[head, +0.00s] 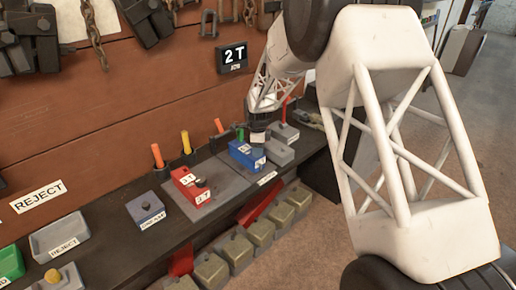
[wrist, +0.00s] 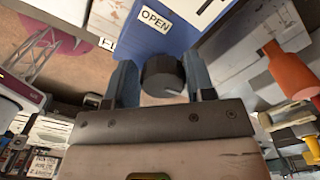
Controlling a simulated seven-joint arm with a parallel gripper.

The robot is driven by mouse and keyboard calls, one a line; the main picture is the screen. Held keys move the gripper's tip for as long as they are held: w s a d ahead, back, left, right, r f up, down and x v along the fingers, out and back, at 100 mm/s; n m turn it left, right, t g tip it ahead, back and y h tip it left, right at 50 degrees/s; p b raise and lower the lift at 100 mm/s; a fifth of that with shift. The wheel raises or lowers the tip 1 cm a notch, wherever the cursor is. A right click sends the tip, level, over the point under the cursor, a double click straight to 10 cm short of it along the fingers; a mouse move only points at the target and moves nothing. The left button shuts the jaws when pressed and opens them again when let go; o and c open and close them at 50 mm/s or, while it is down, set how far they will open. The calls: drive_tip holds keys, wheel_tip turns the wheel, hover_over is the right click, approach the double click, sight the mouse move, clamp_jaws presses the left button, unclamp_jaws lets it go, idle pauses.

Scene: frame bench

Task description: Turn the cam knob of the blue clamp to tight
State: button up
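The blue clamp (head: 243,155) sits on a grey plate on the bench in the head view. In the wrist view its blue body (wrist: 185,38) carries a white label reading OPEN (wrist: 155,19). My gripper (wrist: 161,84) is open, with one finger on either side of the knob. I cannot tell whether either finger touches it. In the head view my gripper (head: 258,138) is directly over the clamp and hides its knob.
A red clamp (head: 196,187) with a dark knob stands left of the blue one. A blue-grey box (head: 146,210) is further left. A grey block (head: 280,152) sits close right. Orange and yellow handles (head: 186,142) stand behind. A 2 T sign (head: 232,57) hangs on the wall.

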drive_tip(key=o, duration=0.3)
drive_tip(key=shift+o, duration=0.2)
drive_tip(key=shift+w+r, duration=0.1)
drive_tip(key=shift+r, duration=0.1)
drive_tip(key=shift+r, duration=3.75)
